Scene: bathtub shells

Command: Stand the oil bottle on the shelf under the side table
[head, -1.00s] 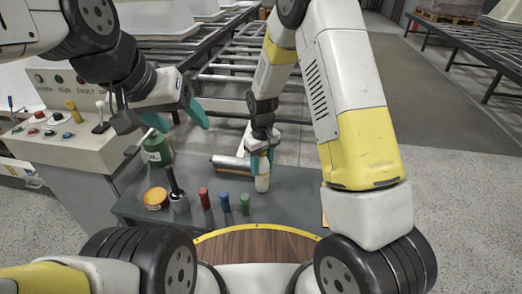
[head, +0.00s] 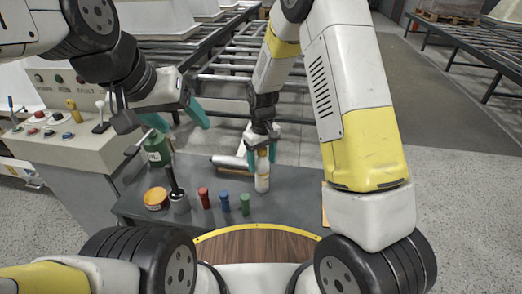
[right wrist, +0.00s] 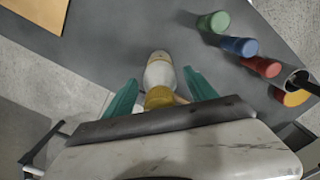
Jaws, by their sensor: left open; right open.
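A green bottle with a white label (head: 157,150) stands at the back left of the table. I cannot read the labels to tell which is the oil bottle. My left gripper (head: 180,118) is open and empty above the green bottle. The shelf underneath is hidden.
A yellow-orange tin (head: 155,198), a dark-handled tool in a holder (head: 178,200), and red (head: 204,199), blue (head: 225,203) and green (head: 245,204) pegs stand along the front. A grey cylinder (head: 229,161) lies behind. A control console (head: 60,145) adjoins the left side.

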